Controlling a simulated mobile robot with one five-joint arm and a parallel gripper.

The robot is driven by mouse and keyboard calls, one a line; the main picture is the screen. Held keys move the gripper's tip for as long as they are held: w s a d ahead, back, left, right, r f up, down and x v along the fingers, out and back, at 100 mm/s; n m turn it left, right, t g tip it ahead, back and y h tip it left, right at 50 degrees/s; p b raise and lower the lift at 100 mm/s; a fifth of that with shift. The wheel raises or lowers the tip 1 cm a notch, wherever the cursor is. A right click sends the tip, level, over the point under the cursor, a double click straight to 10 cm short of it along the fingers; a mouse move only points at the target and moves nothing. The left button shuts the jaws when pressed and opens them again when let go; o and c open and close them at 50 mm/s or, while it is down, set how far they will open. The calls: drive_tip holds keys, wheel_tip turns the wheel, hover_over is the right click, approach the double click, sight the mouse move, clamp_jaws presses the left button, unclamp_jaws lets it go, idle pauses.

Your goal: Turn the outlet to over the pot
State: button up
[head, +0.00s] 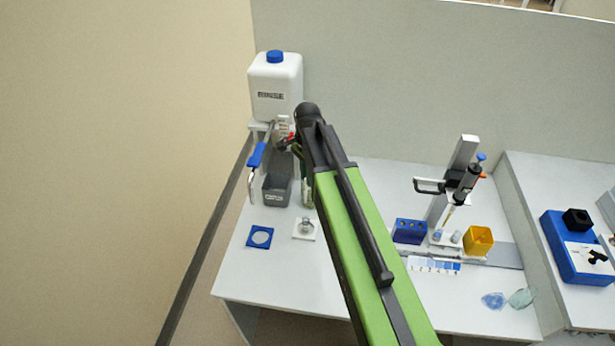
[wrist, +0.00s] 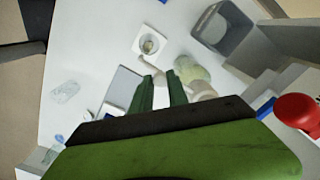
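The white carboy (head: 275,90) with a blue cap and a label stands at the back left. Its outlet, with a blue sleeve (head: 257,156) and a bent metal tube (head: 251,186), points left of the grey bin, near the table's left edge. A small glass pot (head: 305,226) stands on a white square plate; the wrist view shows it too (wrist: 148,45). My gripper (wrist: 161,78) has its two green fingers apart with nothing between them. It points down, right of the grey bin; my arm partly hides it in the head view.
The grey bin (head: 277,192) stands below the carboy, also in the wrist view (wrist: 222,28). A blue plate with a round hole (head: 260,236) lies in front. A red knob (wrist: 298,110) is close to my wrist. A pipette stand (head: 460,180) is at right.

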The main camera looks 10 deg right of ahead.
clamp_jaws()
idle(0.9)
